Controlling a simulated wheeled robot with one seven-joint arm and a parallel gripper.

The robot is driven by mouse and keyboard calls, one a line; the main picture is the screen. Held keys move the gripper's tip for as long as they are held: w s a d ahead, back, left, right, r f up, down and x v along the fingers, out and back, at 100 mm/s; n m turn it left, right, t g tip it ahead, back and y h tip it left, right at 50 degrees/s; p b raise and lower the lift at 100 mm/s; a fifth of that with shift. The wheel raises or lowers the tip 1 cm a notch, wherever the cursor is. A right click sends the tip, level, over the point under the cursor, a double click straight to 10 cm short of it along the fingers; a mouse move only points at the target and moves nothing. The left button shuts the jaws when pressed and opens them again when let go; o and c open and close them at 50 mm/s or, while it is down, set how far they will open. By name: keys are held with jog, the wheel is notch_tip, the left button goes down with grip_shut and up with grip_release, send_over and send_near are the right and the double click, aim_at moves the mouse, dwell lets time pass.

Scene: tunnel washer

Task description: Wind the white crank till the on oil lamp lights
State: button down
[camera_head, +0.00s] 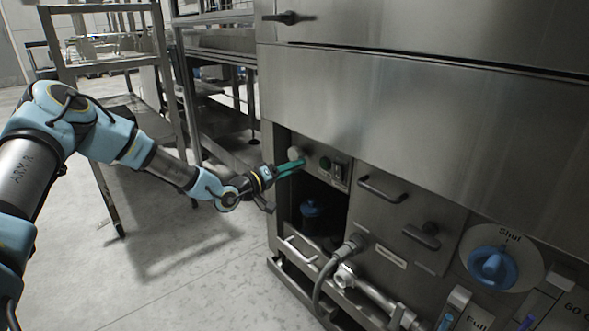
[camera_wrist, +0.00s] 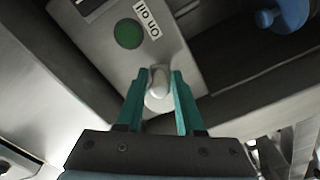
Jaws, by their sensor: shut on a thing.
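The white crank (camera_wrist: 158,88) shows between the two green fingers of my gripper (camera_wrist: 162,80) in the wrist view. My gripper is shut on it, with a finger on each side. In the head view my gripper (camera_head: 290,166) reaches the left end of the small panel, and the crank's pale round part (camera_head: 295,153) shows just above the fingers. The on oil lamp (camera_wrist: 128,34) is a dark green disc beside the "On oil" label (camera_wrist: 147,17), and it looks unlit. It also shows in the head view (camera_head: 325,163), small and dark.
Below the panel is an open recess with a dark blue part (camera_head: 310,208) inside. A grey hose (camera_head: 325,280) and pipes run below. A blue "Shut" knob (camera_head: 492,266) and handles (camera_head: 383,189) are to the right. A metal rack (camera_head: 105,65) stands at the left.

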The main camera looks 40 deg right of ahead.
jog(key=shift+w+f+m+b, duration=0.4)
jog(key=shift+m+b, duration=0.4)
jog(key=shift+m, duration=0.85)
jog(key=shift+w+f+m+b, duration=0.35)
jog(key=shift+m+b, duration=0.5)
jog(key=shift+m, duration=0.75)
jog(key=shift+w+f+m+b, duration=0.35)
jog(key=shift+m+b, duration=0.45)
jog(key=shift+m, duration=0.85)
jog(key=c, duration=0.7)
grip_release()
jog(key=shift+w, duration=0.1)
jog(key=a, duration=0.3)
jog(key=a+p, duration=0.1)
jog(key=a, duration=0.6)
jog(key=shift+w+a+p, duration=0.3)
jog(key=shift+a+p, duration=0.05)
jog(key=shift+p, duration=0.05)
